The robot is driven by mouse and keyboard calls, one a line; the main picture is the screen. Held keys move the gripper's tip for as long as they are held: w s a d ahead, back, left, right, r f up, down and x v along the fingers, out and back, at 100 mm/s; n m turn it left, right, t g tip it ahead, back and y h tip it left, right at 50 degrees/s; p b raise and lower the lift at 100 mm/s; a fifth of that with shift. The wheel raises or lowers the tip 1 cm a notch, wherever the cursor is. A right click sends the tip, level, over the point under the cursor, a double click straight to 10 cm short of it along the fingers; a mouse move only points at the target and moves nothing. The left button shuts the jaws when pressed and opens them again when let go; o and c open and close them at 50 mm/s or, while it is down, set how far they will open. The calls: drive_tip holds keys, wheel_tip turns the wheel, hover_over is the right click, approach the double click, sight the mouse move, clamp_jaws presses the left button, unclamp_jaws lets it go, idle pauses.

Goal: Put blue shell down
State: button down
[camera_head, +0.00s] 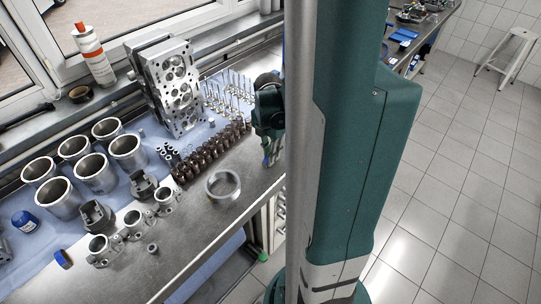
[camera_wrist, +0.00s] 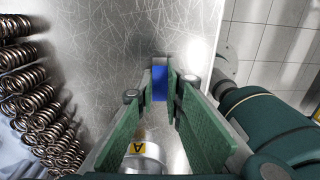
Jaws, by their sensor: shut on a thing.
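The blue shell (camera_wrist: 159,83) is a small blue piece between the fingertips of my gripper (camera_wrist: 160,92) in the wrist view. The green-padded fingers are shut on it, above the bare metal bench top (camera_wrist: 110,45). In the head view my gripper (camera_head: 268,150) points down over the bench, right of the brown springs, and a bit of blue shows at its tips. My column hides what lies to the right of it. I cannot tell whether the shell touches the bench. Another small blue piece (camera_head: 62,258) lies at the bench's lower left.
Coil springs (camera_head: 210,152) stand in rows to the left. Cylinder liners (camera_head: 91,172) and a cylinder head (camera_head: 172,85) stand farther left. Bare metal lies around the ring.

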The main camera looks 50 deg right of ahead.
drive_tip(key=shift+f, duration=0.15)
drive_tip(key=c, duration=2.4)
unclamp_jaws()
drive_tip(key=shift+w+r+p, duration=0.15)
drive_tip(key=shift+r+p, duration=0.8)
drive_tip(key=shift+r, duration=5.2)
